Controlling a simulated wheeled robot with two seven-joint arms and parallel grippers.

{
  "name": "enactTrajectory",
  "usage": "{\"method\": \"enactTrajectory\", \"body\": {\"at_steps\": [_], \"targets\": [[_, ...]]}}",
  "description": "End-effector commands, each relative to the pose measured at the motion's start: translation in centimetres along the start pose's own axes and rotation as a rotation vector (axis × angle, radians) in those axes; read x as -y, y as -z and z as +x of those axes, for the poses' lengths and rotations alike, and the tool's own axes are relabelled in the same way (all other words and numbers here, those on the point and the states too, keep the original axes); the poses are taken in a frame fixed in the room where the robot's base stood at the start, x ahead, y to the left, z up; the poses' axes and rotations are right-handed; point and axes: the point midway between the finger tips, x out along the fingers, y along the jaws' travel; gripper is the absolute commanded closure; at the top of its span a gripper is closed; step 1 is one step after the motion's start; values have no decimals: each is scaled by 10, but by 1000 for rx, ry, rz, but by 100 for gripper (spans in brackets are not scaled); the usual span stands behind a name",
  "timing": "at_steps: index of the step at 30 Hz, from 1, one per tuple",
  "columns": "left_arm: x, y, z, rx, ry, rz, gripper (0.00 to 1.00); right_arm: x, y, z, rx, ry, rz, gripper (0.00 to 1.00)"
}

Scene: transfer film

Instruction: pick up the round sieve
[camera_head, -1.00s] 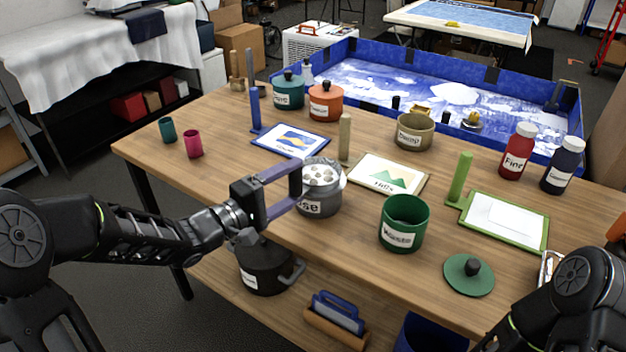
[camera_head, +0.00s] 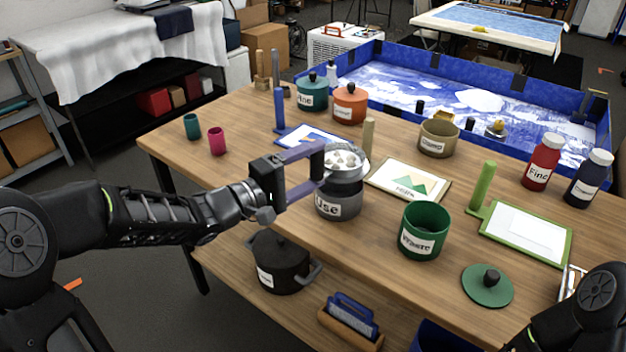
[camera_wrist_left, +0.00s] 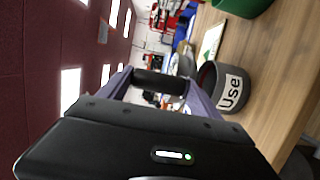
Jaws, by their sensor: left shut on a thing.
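The round sieve (camera_head: 346,173) is a shiny metal bowl with pale lumps in it. It is just above the mouth of the grey pot (camera_head: 350,209) labelled "Use"; I cannot tell if they still touch. My left gripper (camera_head: 318,165) is at the sieve's left side, shut on its handle. In the left wrist view, a dark cylindrical handle (camera_wrist_left: 158,82) lies across between the fingers, and the grey pot (camera_wrist_left: 208,80) shows beyond. The sieve's bowl is mostly hidden there. Of my right arm, only part shows at the lower right; its gripper is out of view.
A green "Waste" pot (camera_head: 424,229) and a green lid (camera_head: 487,286) stand to the right. A framed picture (camera_head: 409,181) and a tan upright post (camera_head: 368,137) are close behind the sieve. Bare wood (camera_head: 235,180) lies to the left.

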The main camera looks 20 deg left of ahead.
Motion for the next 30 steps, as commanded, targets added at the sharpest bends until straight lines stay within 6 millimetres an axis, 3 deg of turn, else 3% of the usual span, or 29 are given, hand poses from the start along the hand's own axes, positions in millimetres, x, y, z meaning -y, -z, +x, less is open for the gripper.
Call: {"method": "enactTrajectory", "body": {"at_steps": [3,9,30], "targets": [[-28,0,0,2,-5,6,86,2,0,-4,0,0,0,38],[-50,0,0,1,-3,2,86,3,0,-7,1,0,0,38],[-52,0,0,2,-2,0,86,3,0,-7,1,0,0,38]]}}
